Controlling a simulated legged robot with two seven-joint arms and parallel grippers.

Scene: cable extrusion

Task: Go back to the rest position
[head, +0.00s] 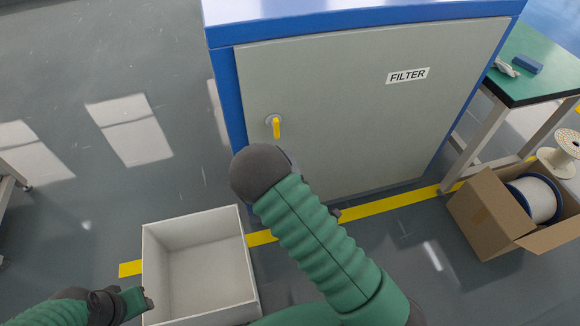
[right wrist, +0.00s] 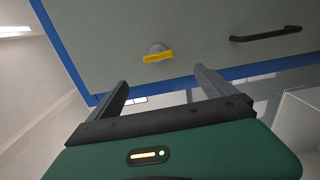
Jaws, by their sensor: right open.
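In the head view my right arm reaches up in front of a grey and blue cabinet (head: 330,100) labelled FILTER, and it hides the right gripper. In the right wrist view the right gripper (right wrist: 160,78) is open, with nothing between its fingers. The cabinet's yellow knob (head: 276,128) shows beyond the fingertips in the wrist view (right wrist: 158,57), apart from them. My left gripper (head: 147,299) is low at the left, by the near left wall of a white open box (head: 196,220). It is too small to tell whether it is open.
The white box on the floor looks empty. A cardboard box (head: 487,215) with a white spool (head: 537,198) stands at the right, below a green-topped table (head: 540,75). A black handle (right wrist: 266,34) sits on the cabinet. Floor at the left is mostly clear.

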